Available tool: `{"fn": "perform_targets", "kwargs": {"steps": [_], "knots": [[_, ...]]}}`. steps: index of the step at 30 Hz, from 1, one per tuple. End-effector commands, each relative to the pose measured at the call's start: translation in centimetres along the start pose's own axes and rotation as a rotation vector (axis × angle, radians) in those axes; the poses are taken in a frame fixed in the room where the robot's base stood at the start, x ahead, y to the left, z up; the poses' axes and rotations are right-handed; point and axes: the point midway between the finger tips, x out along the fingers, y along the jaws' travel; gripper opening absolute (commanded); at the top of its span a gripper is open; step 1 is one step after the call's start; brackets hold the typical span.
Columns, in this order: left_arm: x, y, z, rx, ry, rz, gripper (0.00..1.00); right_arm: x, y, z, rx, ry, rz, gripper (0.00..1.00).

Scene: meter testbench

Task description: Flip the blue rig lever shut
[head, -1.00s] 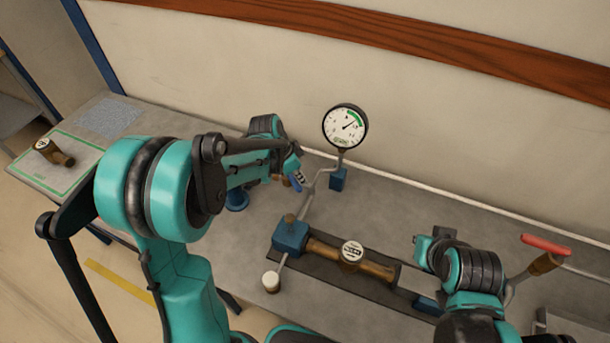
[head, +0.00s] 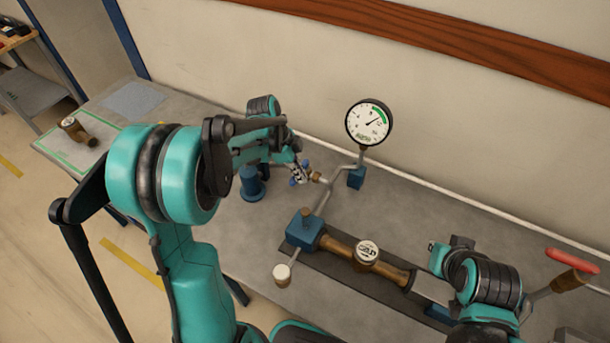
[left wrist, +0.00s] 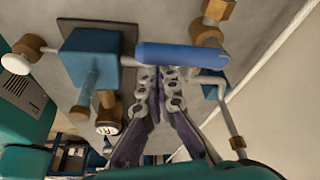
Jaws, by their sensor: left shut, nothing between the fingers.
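The blue lever handle (left wrist: 182,57) lies crosswise at my left fingertips in the left wrist view. In the head view only small blue parts of the lever (head: 293,182) show around the fingers, near the brass fitting on the grey pipe. My left gripper (head: 301,175) is shut and empty. Its fingertips (left wrist: 161,78) are right up against the handle's edge in the left wrist view; whether they touch it I cannot tell. My right arm is at the lower right of the head view, and its fingers cannot be made out.
A pressure gauge (head: 369,122) stands behind the rig. A blue block (head: 306,232) holds a brass meter (head: 340,246), with a white-knobbed lever (head: 282,273) in front. A red-handled lever (head: 572,260) is at the right. Another brass meter (head: 76,129) sits at the far left.

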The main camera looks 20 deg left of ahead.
Motion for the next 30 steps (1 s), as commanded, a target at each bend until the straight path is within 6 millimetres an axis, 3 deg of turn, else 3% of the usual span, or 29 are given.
{"fn": "perform_targets", "kwargs": {"steps": [23, 30], "knots": [[-0.2, -0.1, 0.7, -0.003, -0.004, -0.002, 0.0, 0.1, 0.0, 0.1, 0.0, 0.0, 0.0, 0.0], [0.2, 0.1, -1.6, 0.0, -0.002, -0.002, 0.0, 0.0, 0.0, 0.0, 0.0, 0.0, 0.0, 0.0]]}}
